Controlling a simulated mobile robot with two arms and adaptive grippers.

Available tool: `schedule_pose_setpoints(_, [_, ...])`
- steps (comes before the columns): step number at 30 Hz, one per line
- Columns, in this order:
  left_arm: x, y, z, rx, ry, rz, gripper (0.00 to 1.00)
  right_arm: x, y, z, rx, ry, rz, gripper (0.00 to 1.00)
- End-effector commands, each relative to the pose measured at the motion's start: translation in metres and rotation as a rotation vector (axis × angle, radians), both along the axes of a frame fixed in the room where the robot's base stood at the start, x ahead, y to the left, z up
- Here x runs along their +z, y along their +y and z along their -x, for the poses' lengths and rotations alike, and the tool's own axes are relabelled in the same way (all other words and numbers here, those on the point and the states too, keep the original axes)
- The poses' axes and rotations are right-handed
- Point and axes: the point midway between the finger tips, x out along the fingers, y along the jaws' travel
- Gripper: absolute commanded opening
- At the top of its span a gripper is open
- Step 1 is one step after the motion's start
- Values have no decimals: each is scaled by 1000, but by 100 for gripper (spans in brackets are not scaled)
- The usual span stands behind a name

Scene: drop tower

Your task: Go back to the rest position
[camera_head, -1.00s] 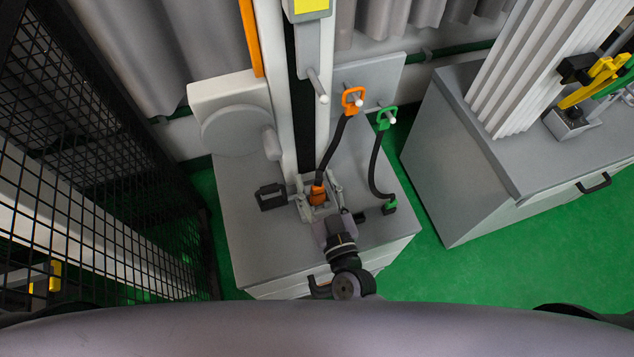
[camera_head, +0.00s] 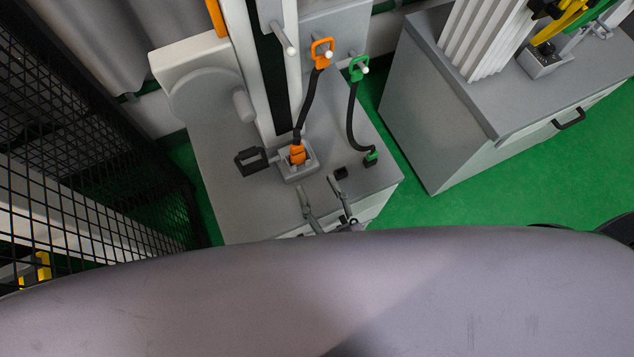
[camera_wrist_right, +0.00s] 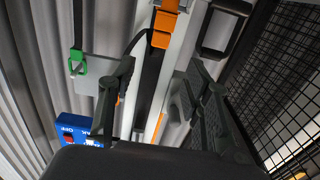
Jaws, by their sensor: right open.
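My right gripper (camera_head: 322,200) is open and empty over the front edge of the grey cabinet top (camera_head: 225,205). Its two fingers point toward the tower and stand apart from the orange plug (camera_head: 297,154), which sits in a grey socket (camera_head: 299,170) at the foot of the tower. In the right wrist view my open fingers (camera_wrist_right: 165,95) frame the tower, with the orange plug (camera_wrist_right: 165,22) beyond them. My left gripper is not in view. My own body covers the lower part of the head view.
An orange-handled strap (camera_head: 321,52) and a green-handled strap (camera_head: 358,70) hang from pegs. A black mesh fence (camera_head: 90,170) is at left. A second cabinet (camera_head: 440,110) stands at right, with green floor (camera_head: 430,215) between. A blue box (camera_wrist_right: 75,130) shows in the wrist view.

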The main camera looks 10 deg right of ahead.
Motion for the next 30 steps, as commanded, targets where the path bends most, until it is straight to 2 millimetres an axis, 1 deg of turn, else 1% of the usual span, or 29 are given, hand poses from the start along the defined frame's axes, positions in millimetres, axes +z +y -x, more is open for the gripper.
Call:
schedule_pose_setpoints(11, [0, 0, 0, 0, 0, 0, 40, 0, 0, -1, 2, 1, 0, 45])
schedule_pose_setpoints(16, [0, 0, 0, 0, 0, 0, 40, 2, 9, -9, 66, 38, 5, 45])
schedule_pose_setpoints(21, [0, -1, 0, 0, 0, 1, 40, 1, 19, -23, 187, 154, 42, 45])
schedule_pose_setpoints(23, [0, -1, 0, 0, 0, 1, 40, -2, 19, -26, 223, 206, 63, 45])
schedule_pose_setpoints(26, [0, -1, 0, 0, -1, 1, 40, -7, 13, -30, 263, 305, 105, 45])
schedule_pose_setpoints(29, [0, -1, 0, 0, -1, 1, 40, -14, 2, -30, 280, 416, 150, 45])
schedule_pose_setpoints(30, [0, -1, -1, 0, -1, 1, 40, -17, -5, -30, 278, 463, 169, 45])
